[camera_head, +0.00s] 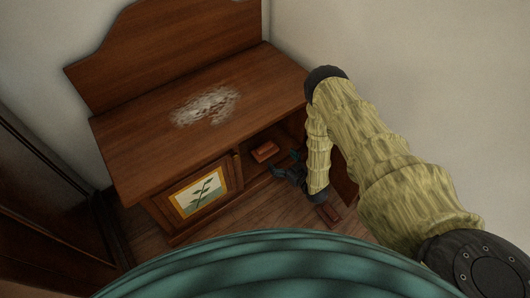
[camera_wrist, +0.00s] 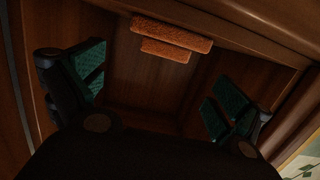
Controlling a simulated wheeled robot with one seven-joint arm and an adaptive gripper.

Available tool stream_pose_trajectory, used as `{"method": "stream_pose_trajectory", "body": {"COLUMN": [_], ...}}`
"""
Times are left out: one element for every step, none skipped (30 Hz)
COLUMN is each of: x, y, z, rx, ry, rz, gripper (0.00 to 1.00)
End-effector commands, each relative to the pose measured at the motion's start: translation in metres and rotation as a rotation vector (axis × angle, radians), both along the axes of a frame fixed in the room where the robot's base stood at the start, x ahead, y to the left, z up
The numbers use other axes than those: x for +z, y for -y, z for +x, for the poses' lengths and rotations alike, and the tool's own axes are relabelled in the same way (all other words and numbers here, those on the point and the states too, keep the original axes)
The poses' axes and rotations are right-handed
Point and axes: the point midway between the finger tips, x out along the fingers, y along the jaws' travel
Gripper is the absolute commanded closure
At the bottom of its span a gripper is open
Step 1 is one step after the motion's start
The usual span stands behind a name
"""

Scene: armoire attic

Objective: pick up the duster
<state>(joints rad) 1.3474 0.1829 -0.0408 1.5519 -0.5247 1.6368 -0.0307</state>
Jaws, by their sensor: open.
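The duster appears to be the reddish-brown block (camera_head: 265,151) lying inside the open compartment of the wooden cabinet. In the wrist view it shows as an orange, rough-textured two-part block (camera_wrist: 170,38) near the top of the picture, beyond my fingertips. My gripper (camera_head: 285,165) is at the compartment's opening, just in front and to the right of the block. In the wrist view my gripper (camera_wrist: 158,88) has its teal-padded fingers spread wide, with only the wooden compartment floor between them. The fingers do not appear to touch the block.
The wooden cabinet (camera_head: 130,150) has a pale dusty patch (camera_head: 205,105) on its top. A door with a leaf picture (camera_head: 199,194) covers its left compartment. An open door panel (camera_head: 344,185) stands right of the opening. A dark wardrobe (camera_head: 45,205) stands at left.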

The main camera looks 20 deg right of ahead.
Motion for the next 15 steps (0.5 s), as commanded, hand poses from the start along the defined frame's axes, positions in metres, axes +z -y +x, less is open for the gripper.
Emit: {"method": "stream_pose_trajectory", "body": {"x": [-0.003, -0.004, -0.004, -0.005, -0.005, -0.005, -0.006, -0.006, -0.006, -0.006, -0.006, -0.006, -0.007, -0.007, -0.007], "y": [-0.003, -0.005, -0.007, -0.008, -0.009, -0.011, -0.011, -0.012, -0.012, -0.013, -0.014, -0.015, -0.017, -0.019, -0.021], "z": [0.008, 0.012, 0.017, 0.021, 0.023, 0.027, 0.028, 0.030, 0.031, 0.032, 0.033, 0.036, 0.038, 0.040, 0.044], "rx": [0.001, 0.001, 0.001, 0.001, 0.001, 0.001, 0.001, 0.001, 0.001, 0.001, 0.001, 0.001, 0.001, 0.001, 0.001], "ry": [0.002, 0.002, 0.002, 0.001, 0.000, 0.000, 0.000, 0.000, 0.000, 0.000, 0.000, 0.000, -0.001, 0.000, 0.000], "rz": [0.000, 0.000, 0.000, 0.000, -0.001, -0.001, -0.001, -0.001, -0.001, -0.001, -0.001, -0.001, -0.001, -0.001, -0.001], "gripper": [0.00, 0.00, 0.00, 0.00, 0.00, 0.00, 0.00, 0.00, 0.00, 0.00, 0.00, 0.00, 0.00, 0.00, 0.00]}}
